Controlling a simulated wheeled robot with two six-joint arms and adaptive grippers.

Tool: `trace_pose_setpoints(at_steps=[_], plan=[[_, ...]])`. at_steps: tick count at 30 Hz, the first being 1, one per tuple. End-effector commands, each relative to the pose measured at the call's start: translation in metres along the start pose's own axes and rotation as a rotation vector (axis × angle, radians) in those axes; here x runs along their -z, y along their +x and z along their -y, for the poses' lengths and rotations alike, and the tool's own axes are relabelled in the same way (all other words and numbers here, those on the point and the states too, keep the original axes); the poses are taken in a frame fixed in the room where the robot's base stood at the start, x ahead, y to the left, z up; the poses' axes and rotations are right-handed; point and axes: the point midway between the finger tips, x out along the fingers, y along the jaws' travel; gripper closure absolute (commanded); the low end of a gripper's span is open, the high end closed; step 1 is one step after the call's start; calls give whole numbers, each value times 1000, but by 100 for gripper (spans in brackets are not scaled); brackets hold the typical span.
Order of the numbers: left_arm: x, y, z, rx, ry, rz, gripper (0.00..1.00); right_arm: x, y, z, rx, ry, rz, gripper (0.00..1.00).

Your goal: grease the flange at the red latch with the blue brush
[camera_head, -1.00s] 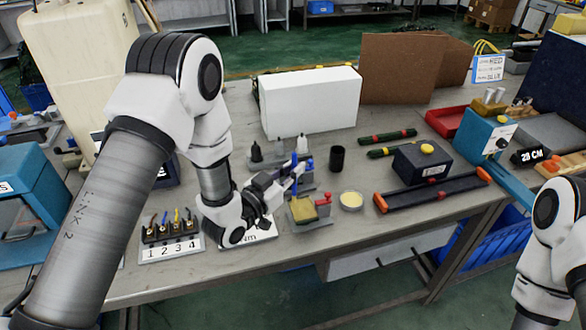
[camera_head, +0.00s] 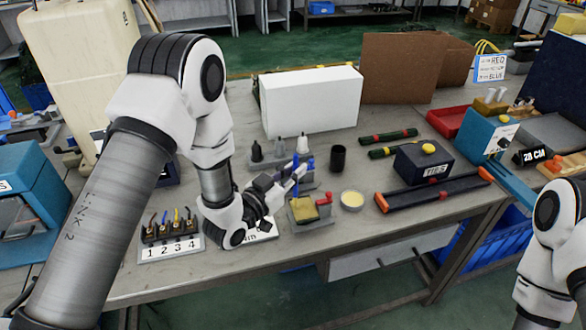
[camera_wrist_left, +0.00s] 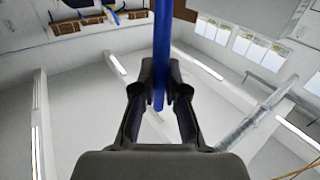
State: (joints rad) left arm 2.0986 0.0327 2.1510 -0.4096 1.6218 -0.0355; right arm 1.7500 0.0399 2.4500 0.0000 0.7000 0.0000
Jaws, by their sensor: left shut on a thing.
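My left gripper (camera_head: 290,182) is shut on the blue brush (camera_head: 296,162), at the small stand in the middle of the table. In the left wrist view the brush's blue shaft (camera_wrist_left: 161,45) runs between the two fingertips (camera_wrist_left: 162,85). The brush's bristles cannot be made out. A small block (camera_head: 303,211) with a yellow-green top and a red piece (camera_head: 325,197), perhaps the latch, sits just right of the gripper. I cannot make out its flange. A round tin (camera_head: 351,199) of pale yellow stuff stands beside it. My right gripper is out of view.
Small bottles (camera_head: 279,147) and a black cup (camera_head: 338,158) stand behind the gripper. A numbered terminal plate (camera_head: 170,250) lies left. A long dark bar (camera_head: 437,190) with orange ends and a dark box (camera_head: 424,166) lie right. A white box (camera_head: 310,101) stands at the back.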

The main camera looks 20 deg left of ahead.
Motion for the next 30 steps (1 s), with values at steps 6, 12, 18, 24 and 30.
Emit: trace_pose_setpoints(at_steps=[6,12,18,24,30], plan=[[0,-3,-5,0,0,0,100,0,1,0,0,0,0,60],[0,2,4,2,0,-2,100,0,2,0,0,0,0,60],[1,7,10,0,0,0,100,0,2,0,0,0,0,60],[-1,3,4,-1,1,2,100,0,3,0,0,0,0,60],[-1,-3,-5,-1,1,1,100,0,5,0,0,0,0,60]])
